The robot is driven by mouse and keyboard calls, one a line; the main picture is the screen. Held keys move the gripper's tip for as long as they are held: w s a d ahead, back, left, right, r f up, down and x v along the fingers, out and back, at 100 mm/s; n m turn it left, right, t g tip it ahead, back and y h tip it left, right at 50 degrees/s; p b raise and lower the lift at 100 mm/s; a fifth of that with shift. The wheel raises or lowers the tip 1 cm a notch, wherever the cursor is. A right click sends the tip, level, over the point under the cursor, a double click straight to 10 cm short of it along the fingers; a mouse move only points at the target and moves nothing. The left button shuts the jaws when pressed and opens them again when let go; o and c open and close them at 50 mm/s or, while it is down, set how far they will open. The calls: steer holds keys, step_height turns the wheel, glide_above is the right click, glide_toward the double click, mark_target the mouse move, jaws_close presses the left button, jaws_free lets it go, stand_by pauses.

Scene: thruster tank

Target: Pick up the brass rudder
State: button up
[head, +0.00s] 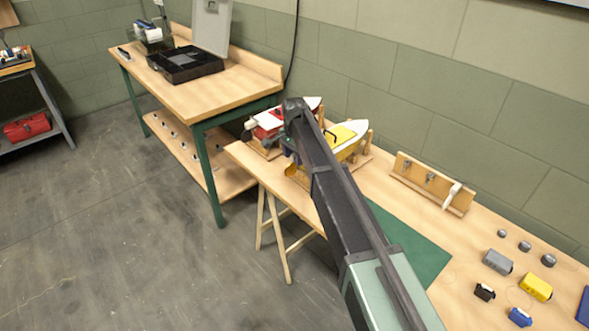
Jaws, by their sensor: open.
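A small brass-coloured piece (291,170), which looks like the brass rudder, shows low at the near end of the yellow and white boat (345,133). My arm crosses in front of part of this boat. My gripper (287,148) is small and dark at the far end of my arm, between the red and white boat (268,121) and the yellow one, just above the brass piece. It is open, and I see nothing held in it. My arm hides much of it, and I cannot tell whether it touches anything.
Both boats stand in wooden cradles on the workbench (388,192). A wooden rack (431,184) with fittings stands by the wall. Several small blocks, including a yellow one (536,287), lie at the right. A green mat (405,240) lies partly under my arm. Another bench (190,100) stands behind.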

steer(key=shift+r, duration=0.1)
jaws_close()
step_height(320, 180, up, 20)
steer(key=p, duration=2)
